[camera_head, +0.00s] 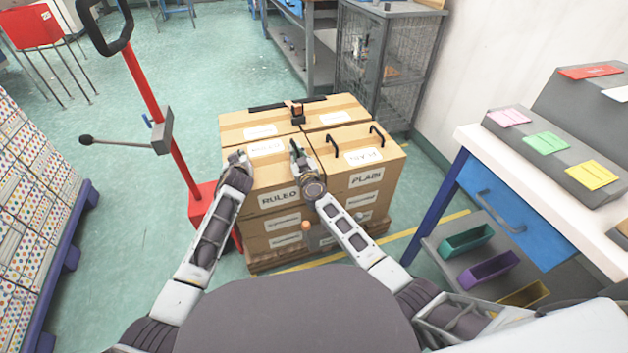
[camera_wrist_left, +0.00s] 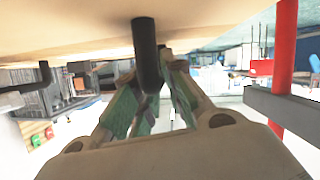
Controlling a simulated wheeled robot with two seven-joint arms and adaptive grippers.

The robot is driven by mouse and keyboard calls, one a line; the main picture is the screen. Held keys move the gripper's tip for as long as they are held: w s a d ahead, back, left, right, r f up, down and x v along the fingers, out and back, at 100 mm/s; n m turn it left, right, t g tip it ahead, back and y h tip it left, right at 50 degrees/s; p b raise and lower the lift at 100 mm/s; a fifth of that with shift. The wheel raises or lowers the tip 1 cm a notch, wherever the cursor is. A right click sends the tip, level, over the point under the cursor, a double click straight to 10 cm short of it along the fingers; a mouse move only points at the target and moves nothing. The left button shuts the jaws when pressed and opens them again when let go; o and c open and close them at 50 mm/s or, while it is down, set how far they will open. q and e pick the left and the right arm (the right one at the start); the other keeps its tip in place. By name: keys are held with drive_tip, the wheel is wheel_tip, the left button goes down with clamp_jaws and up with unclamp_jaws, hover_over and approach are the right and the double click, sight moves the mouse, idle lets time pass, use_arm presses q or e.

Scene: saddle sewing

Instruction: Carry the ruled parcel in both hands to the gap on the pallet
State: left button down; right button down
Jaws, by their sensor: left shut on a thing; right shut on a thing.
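The ruled parcel (camera_head: 267,180), a brown carton labelled RULED, is at the front left of the stack's top layer, upright and beside the plain parcel (camera_head: 370,180). Its top looks about level with its neighbours. I cannot tell whether it rests fully on the cartons below. My left gripper (camera_head: 238,158) is shut on a black handle (camera_wrist_left: 147,50) of the ruled parcel at its left side. My right gripper (camera_head: 299,152) is shut at the parcel's right side, its handle hidden by the fingers. The pallet (camera_head: 262,264) shows below the stack.
A red pallet jack (camera_head: 150,90) stands left of the stack. A colourful stack (camera_head: 30,190) on a blue pallet is at far left. A white-topped bench (camera_head: 500,160) with a blue drawer is on the right. A mesh cabinet (camera_head: 385,70) stands behind. Open floor lies at left.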

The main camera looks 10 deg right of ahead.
use_arm(q)
drive_tip(key=shift+w+a+f+b, duration=0.2)
drive_tip(key=shift+a+b, duration=0.2)
drive_tip(key=shift+b, duration=0.15)
use_arm(e)
drive_tip(key=shift+d+f, duration=0.45)
drive_tip(key=shift+f, duration=0.2)
use_arm(q)
drive_tip(key=c, duration=1.9)
unclamp_jaws()
drive_tip(key=shift+f, duration=0.2)
use_arm(e)
drive_tip(key=c, duration=1.8)
unclamp_jaws()
drive_tip(key=shift+f, duration=0.2)
drive_tip(key=shift+c, duration=0.2)
use_arm(q)
drive_tip(key=o, duration=0.4)
drive_tip(key=shift+s+d+r, duration=0.1)
drive_tip(key=shift+s, duration=0.05)
use_arm(e)
drive_tip(key=o, duration=0.4)
drive_tip(key=shift+s+a+r, duration=0.1)
drive_tip(key=shift+r, duration=0.1)
use_arm(q)
drive_tip(key=shift+d, duration=0.1)
use_arm(e)
drive_tip(key=shift+a, duration=0.15)
